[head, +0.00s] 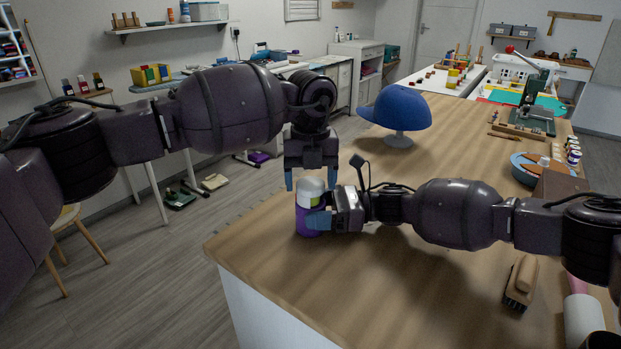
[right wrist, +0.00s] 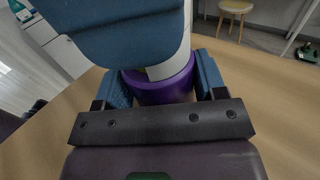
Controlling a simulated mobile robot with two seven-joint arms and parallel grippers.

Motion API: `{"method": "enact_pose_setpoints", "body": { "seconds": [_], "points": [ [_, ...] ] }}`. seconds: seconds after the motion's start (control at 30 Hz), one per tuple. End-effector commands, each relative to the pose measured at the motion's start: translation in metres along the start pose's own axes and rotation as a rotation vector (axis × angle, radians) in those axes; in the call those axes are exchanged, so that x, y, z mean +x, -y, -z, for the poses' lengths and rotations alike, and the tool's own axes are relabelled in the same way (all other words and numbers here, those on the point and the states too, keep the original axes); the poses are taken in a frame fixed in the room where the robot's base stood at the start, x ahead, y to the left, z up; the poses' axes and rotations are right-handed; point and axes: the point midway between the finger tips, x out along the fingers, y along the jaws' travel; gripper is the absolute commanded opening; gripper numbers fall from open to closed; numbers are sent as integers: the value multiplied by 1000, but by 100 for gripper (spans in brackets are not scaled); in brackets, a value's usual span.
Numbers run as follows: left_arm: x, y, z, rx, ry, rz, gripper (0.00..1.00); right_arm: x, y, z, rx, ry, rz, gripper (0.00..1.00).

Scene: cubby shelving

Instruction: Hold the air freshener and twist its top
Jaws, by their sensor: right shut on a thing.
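The air freshener (head: 303,219) stands upright near the table's left edge, with a purple body and a white, rounded top (head: 313,187). My right gripper (head: 319,217) comes from the right and is shut on its body. In the right wrist view the purple body (right wrist: 165,90) sits between the two blue fingers. My left gripper (head: 311,179) points down from above, its fingers apart on either side of the white top; I cannot tell whether they touch it. A large blue finger, seemingly of my left gripper, hides much of the air freshener in the right wrist view.
The wooden table (head: 290,270) is bare in front of the air freshener. A blue cap (head: 398,108) on a stand is behind it. The table's left edge is close.

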Motion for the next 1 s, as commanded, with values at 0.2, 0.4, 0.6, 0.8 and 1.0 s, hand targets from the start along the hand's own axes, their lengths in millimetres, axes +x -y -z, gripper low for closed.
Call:
{"method": "enact_pose_setpoints", "body": {
  "seconds": [0.2,0.4,0.6,0.8,1.0],
  "points": [
    [0,0,0,1,0,0,84,0,0,0,0,0,0,37],
    [-3,0,0,2,0,0,84,0,0,0,0,0,0,37],
    [-28,0,0,1,4,1,84,0,0,0,0,0,0,37],
    [-67,0,0,1,3,0,84,0,0,0,0,0,0,37],
    [-100,0,0,1,2,1,84,0,0,0,0,0,0,37]
  ]
}}
